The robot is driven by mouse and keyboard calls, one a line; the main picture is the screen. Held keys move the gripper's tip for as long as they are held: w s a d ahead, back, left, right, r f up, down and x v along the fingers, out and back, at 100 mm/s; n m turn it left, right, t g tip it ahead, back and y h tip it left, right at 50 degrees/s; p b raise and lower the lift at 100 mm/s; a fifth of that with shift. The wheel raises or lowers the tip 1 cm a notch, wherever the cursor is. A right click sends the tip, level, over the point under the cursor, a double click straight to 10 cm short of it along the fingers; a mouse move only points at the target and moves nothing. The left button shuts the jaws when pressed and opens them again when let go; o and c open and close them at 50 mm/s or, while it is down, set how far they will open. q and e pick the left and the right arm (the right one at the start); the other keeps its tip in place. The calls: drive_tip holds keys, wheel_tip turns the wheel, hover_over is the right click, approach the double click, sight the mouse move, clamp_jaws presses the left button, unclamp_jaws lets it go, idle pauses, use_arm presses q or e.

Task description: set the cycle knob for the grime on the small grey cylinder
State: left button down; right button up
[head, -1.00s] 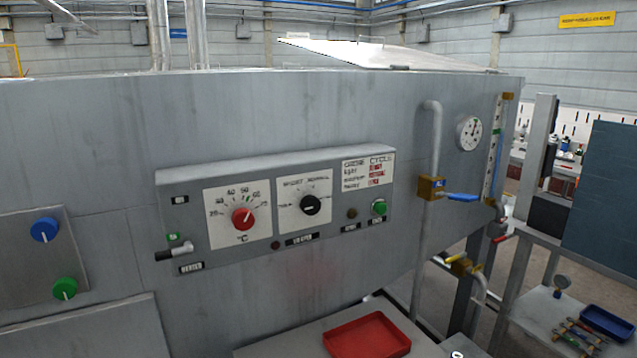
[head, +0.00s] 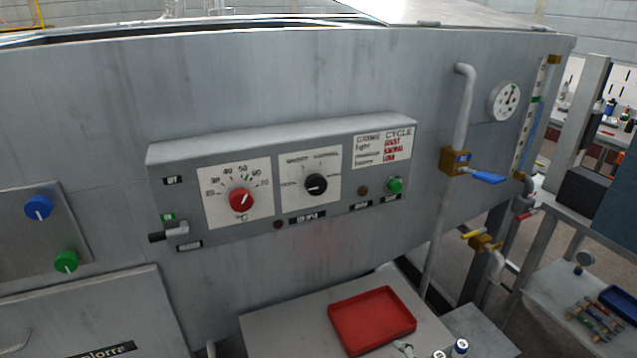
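The black cycle knob (head: 316,184) sits on a white dial plate in the middle of the grey control panel (head: 285,228). The plate's lettering is small, and I cannot tell for sure where the knob points. A white grime cycle card (head: 382,148) right of it lists grime levels with red words that are too small to read safely. Small objects are partly cut off at the bottom edge, including a grey metallic piece (head: 405,349) and a blue-and-white capped one (head: 460,346). I cannot tell whether either is the small grey cylinder. Neither of my grippers is in view.
A red temperature knob (head: 241,200) and a small lever (head: 171,232) are left of the cycle knob. A green button (head: 394,185) is right. A red tray (head: 372,320) rests on the table below. A blue-handled valve (head: 487,177) projects at right. Space before the panel looks clear.

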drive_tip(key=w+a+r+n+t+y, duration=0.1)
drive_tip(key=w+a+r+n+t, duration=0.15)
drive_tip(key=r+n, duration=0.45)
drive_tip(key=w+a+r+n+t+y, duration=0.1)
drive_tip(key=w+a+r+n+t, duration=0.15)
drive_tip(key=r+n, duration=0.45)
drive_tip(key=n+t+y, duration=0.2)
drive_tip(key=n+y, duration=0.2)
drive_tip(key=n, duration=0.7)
approach(318, 186)
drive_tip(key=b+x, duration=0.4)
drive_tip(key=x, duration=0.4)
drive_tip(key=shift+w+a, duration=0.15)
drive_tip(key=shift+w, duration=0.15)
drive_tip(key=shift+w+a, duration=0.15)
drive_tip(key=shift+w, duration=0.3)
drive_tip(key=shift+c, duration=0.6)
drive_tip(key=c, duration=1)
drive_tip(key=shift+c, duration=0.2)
